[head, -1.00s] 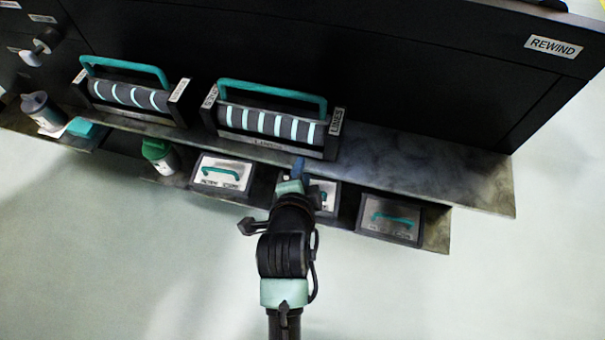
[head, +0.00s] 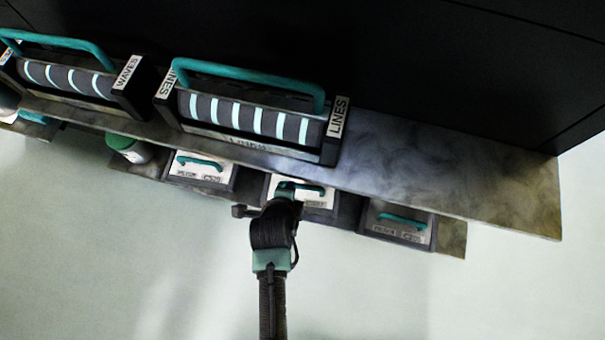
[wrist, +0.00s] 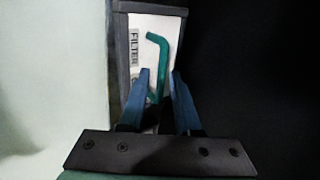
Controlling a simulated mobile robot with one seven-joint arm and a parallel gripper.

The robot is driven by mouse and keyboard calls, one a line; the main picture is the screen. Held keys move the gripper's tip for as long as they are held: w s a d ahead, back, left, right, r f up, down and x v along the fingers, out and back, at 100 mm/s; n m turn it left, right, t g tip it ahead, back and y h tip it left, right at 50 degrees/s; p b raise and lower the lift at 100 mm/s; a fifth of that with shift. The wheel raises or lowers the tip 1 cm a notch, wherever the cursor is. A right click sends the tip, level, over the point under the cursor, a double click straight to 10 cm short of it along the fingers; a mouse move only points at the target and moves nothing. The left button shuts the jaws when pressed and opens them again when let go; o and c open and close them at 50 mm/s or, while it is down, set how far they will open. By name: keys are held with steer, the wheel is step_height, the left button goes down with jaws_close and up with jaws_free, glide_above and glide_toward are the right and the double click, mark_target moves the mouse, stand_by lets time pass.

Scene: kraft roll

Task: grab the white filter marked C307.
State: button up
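Several boxes with pale faces and teal handles sit on the low shelf: a left box (head: 200,171), a middle box (head: 318,200) and a right box (head: 398,229). I cannot read C307 on any of them. My gripper is at the middle box in the head view, where my arm hides part of its face. In the wrist view my gripper (wrist: 160,74) is open, its blue fingers on either side of the teal handle (wrist: 160,50), with gaps showing. The white face (wrist: 145,24) there reads "FILTER"; its number is hidden.
Above the boxes is a ledge (head: 440,180) with two handled rollers, marked LINES (head: 250,115) and WAVES (head: 70,80). A green-capped bottle (head: 128,148) stands left of the boxes. The pale floor in front is clear.

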mark_target(302, 185)
steer(key=b+x, duration=0.3)
steer(key=x, duration=0.3)
steer(key=shift+w, duration=0.25)
steer(key=shift+c, duration=0.2)
jaws_close()
steer(key=shift+w, duration=0.1)
stand_by(0.9)
